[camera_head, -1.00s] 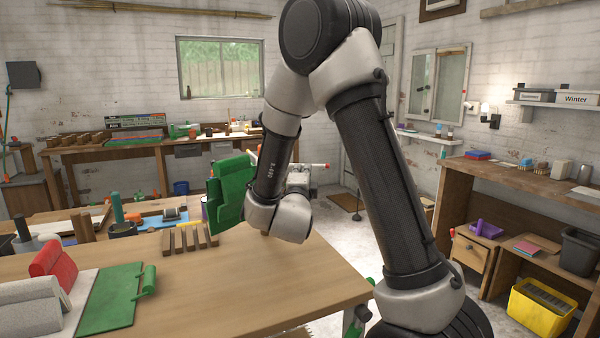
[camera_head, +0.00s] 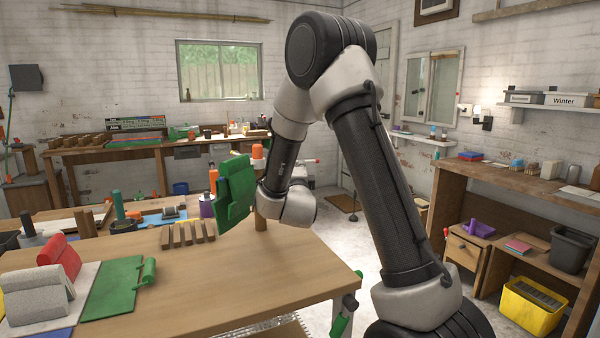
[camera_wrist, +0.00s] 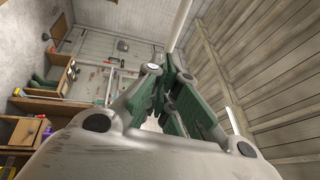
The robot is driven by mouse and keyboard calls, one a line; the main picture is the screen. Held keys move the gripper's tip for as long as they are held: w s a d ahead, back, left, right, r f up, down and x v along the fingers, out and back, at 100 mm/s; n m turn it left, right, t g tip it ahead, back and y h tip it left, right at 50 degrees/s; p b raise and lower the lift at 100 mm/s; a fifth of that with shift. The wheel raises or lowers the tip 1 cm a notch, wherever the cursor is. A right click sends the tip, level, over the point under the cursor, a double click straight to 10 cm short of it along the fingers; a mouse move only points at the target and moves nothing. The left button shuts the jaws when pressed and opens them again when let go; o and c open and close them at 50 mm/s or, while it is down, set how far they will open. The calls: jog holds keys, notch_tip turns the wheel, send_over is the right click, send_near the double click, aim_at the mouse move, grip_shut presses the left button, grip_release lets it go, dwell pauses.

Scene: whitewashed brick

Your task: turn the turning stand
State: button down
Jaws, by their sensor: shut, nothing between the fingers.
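My gripper (camera_wrist: 170,80) shows in the wrist view with its green fingers close together and nothing held. In the head view it is largely hidden behind my pale wrist. An upright green panelled piece (camera_head: 236,197), which looks like part of the turning stand, is just left of my wrist over the back of the table. A brown post (camera_head: 262,212) is beside it, partly covered by my wrist. I cannot tell whether post and panel are joined, or whether my arm touches the panel. The wrist view does not clearly show the stand.
The wooden table (camera_head: 220,270) has clear room at its front right. A slatted wooden rack (camera_head: 188,235), a green mat (camera_head: 112,290) and a red piece (camera_head: 58,257) lie left. A yellow bin (camera_head: 530,304) stands under the right-hand bench (camera_head: 480,185).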

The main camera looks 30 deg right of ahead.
jog(key=w+d+y, duration=0.1)
jog(key=w+d+n+y, duration=0.1)
jog(key=shift+w+t, duration=0.4)
jog(key=w+n+t+y, duration=0.1)
jog(key=w+n+y, duration=0.2)
jog(key=w+y, duration=0.2)
jog(key=shift+w+a+n+y, duration=0.15)
jog(key=shift+w+n+y, duration=0.2)
jog(key=shift+w, duration=0.5)
